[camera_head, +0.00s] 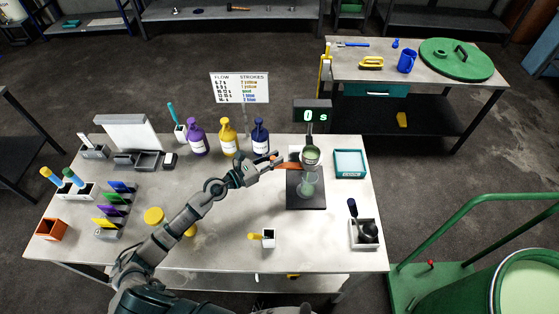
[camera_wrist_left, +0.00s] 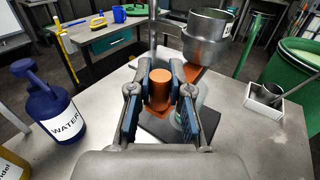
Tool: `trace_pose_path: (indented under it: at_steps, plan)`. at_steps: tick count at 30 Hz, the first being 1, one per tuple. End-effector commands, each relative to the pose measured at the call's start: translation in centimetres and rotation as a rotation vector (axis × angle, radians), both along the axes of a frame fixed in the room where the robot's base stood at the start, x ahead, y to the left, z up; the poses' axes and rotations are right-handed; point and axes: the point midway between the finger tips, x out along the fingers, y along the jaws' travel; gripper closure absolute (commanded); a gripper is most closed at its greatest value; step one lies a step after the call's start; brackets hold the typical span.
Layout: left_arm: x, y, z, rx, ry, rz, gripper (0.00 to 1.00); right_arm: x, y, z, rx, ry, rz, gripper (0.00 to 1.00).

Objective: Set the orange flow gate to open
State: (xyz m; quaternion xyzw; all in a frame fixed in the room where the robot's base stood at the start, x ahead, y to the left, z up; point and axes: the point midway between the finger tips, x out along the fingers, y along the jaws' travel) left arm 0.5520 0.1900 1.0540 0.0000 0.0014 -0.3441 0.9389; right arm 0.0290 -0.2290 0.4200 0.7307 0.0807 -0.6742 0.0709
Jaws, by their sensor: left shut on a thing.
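The orange flow gate (camera_head: 289,166) is a flat orange lever at the outlet of a metal cup (camera_head: 311,156) that holds pale green liquid. In the left wrist view its orange knob (camera_wrist_left: 160,88) sits between my fingers, and an orange part (camera_wrist_left: 193,72) shows under the cup (camera_wrist_left: 207,38). My left gripper (camera_head: 276,161) comes from the left and is shut on the knob; it also shows in the left wrist view (camera_wrist_left: 160,98). A clear vessel with green contents (camera_head: 307,187) stands below the cup on a dark base (camera_head: 306,203). The fingers partly hide the gate.
A display (camera_head: 312,115) reads "0 s" behind the cup. Blue (camera_head: 260,137), yellow (camera_head: 228,137) and purple (camera_head: 196,138) bottles stand behind my arm. A teal tray (camera_head: 349,164) lies right of the cup. A white holder (camera_head: 364,233) with a dark-handled tool is at front right.

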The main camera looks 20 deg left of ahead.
Motion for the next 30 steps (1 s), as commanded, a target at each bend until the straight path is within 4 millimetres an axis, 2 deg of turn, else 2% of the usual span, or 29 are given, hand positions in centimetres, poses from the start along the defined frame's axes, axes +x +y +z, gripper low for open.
trace_pose_path:
  at_steps: [4, 5, 8, 14, 17, 20, 23, 30]
  plan:
    - [0.0, 0.2, 0.2, -0.001, -0.001, -0.001, 1.0, 0.0, -1.7, 0.2, -0.021, 0.0, 0.002, 0.57]
    - [0.0, 0.2, 0.2, -0.001, -0.002, -0.002, 0.79, 0.1, -2.1, 0.2, -0.025, 0.0, 0.002, 0.57]
    - [0.0, 0.3, 0.2, -0.002, -0.001, -0.001, 0.55, 0.1, -2.8, 0.2, -0.033, -0.002, 0.001, 0.57]
    - [0.2, 0.2, 0.1, -0.001, 0.001, 0.0, 0.55, 0.1, -2.4, 0.2, -0.028, -0.001, 0.0, 0.57]
    - [0.2, 0.2, 0.0, 0.0, 0.001, 0.0, 0.55, 0.0, -0.9, 0.2, -0.011, 0.0, -0.002, 0.57]
    - [-0.3, 0.6, -0.1, 0.001, 0.004, 0.001, 0.55, 0.0, -1.2, 0.1, -0.011, 0.0, -0.001, 0.57]
    - [-1.5, 1.6, -0.1, 0.003, 0.004, 0.001, 0.55, 0.0, -1.3, 0.1, -0.012, -0.002, -0.001, 0.57]
    - [-5.5, 5.3, -0.2, -0.003, 0.005, 0.002, 0.55, 0.0, -1.4, 0.2, -0.016, -0.001, 0.0, 0.57]
